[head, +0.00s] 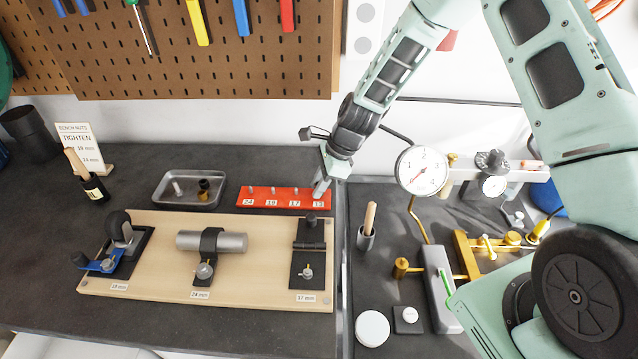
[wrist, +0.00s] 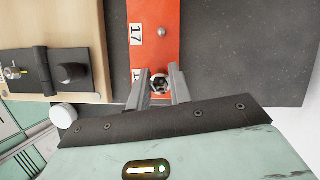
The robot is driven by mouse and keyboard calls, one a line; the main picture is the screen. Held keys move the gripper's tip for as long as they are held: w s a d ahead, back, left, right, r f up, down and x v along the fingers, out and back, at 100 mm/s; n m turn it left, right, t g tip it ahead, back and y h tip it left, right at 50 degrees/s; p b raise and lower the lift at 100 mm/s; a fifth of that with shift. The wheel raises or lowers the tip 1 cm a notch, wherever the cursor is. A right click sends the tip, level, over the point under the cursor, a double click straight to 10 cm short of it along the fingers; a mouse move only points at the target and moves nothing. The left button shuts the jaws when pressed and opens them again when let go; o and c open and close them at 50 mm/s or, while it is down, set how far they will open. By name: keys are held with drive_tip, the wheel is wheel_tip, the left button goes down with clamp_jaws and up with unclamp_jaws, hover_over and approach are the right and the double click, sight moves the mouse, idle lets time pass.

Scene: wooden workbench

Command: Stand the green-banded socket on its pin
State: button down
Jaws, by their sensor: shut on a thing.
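The red rail (head: 260,197) lies on the bench with short pins above the labels 24, 19, 17 and 13. It also shows in the wrist view (wrist: 152,55). My gripper (head: 321,190) is at the rail's right end, by the 13 label. In the wrist view my gripper (wrist: 159,78) is shut on a small metal socket (wrist: 159,86), its dark opening facing the camera. The socket's green band is not visible. The socket is over the rail's 13 end; I cannot tell whether it is on a pin. The 17 pin (wrist: 162,32) is bare.
A grey tray (head: 160,202) left of the rail holds a silver piece (head: 178,188) and a dark socket (head: 204,186). A wooden board (head: 150,228) with clamped fixtures lies in front. A dial gauge (head: 422,171) stands close right of my gripper.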

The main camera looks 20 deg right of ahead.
drive_tip(key=shift+f, duration=0.1)
drive_tip(key=c, duration=1.2)
unclamp_jaws()
drive_tip(key=b+v, duration=0.4)
drive_tip(key=v, duration=1.3)
drive_tip(key=s+a+n+g+h+b, duration=0.1)
drive_tip(key=s+a+n+h+b, duration=0.1)
drive_tip(key=s+a+n, duration=1.1)
drive_tip(key=s+n, duration=0.5)
drive_tip(key=s+n+h, duration=0.1)
drive_tip(key=s+n, duration=0.4)
drive_tip(key=s, duration=0.1)
drive_tip(key=s+n+h+b, duration=0.1)
drive_tip(key=s+n, duration=0.4)
drive_tip(key=shift+s+a+f, duration=0.1)
drive_tip(key=shift+s+f, duration=0.25)
drive_tip(key=shift+f, duration=0.05)
